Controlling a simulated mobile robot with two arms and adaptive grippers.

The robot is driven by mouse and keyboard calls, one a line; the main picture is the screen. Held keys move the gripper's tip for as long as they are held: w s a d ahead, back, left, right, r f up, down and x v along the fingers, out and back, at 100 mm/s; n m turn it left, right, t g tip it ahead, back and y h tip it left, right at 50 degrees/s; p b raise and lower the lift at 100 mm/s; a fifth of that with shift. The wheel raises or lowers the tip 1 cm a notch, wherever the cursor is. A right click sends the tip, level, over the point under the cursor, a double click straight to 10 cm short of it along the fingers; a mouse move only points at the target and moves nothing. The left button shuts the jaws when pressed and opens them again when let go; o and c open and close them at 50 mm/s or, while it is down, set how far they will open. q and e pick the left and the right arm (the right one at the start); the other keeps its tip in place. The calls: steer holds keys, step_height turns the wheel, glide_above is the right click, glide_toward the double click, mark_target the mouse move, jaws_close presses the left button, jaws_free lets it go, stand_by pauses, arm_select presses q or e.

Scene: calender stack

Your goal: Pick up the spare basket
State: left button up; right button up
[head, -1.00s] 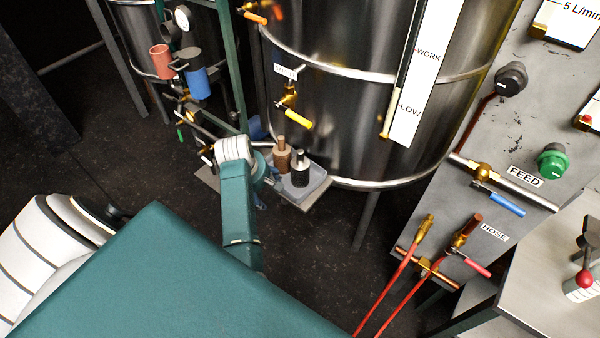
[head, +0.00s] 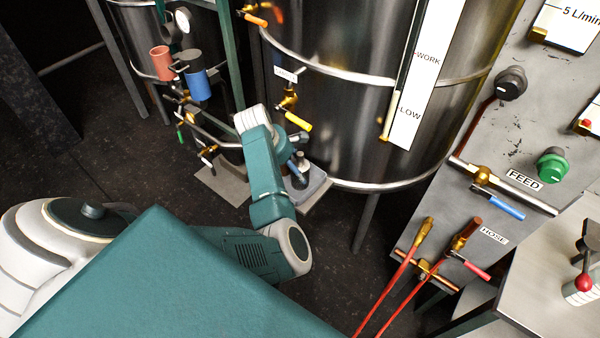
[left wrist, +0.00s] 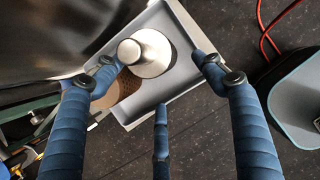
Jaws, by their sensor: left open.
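In the left wrist view a grey tray (left wrist: 183,30) holds a pale metal cylinder with a round knob (left wrist: 148,54) and a brown perforated piece (left wrist: 122,88) beside it, partly covered. Either could be the spare basket; I cannot tell which. In the head view the dark knobbed piece (head: 299,178) stands in the tray (head: 318,186); the brown one is hidden behind my arm. My left gripper (left wrist: 152,75) is open above the tray, its blue fingers spread around the metal cylinder without visible grip. It also shows in the head view (head: 292,163), mostly hidden. My right gripper is out of view.
A large steel tank (head: 330,90) rises close behind the tray, with a yellow-handled valve (head: 297,120) above it. Red and blue cups (head: 198,84) hang at left. A panel with FEED and HOSE valves (head: 485,180) stands at right. Dark floor is open below.

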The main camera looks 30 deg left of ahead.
mark_target(299, 165)
arm_select(q)
steer(key=shift+w+d+r, duration=0.1)
steer(key=shift+w+d, duration=0.1)
steer(key=shift+w, duration=0.45)
steer(key=shift+w+d+r, duration=0.1)
steer(key=shift+w+d, duration=0.05)
steer(key=shift+w, duration=0.45)
steer(key=x, duration=0.2)
steer(key=shift+w+f, duration=0.25)
steer(key=shift+f, duration=0.05)
steer(key=shift+w+d+f, duration=0.1)
steer(key=shift+w+f, duration=0.05)
steer(key=shift+f, duration=0.2)
steer(key=c, duration=1.3)
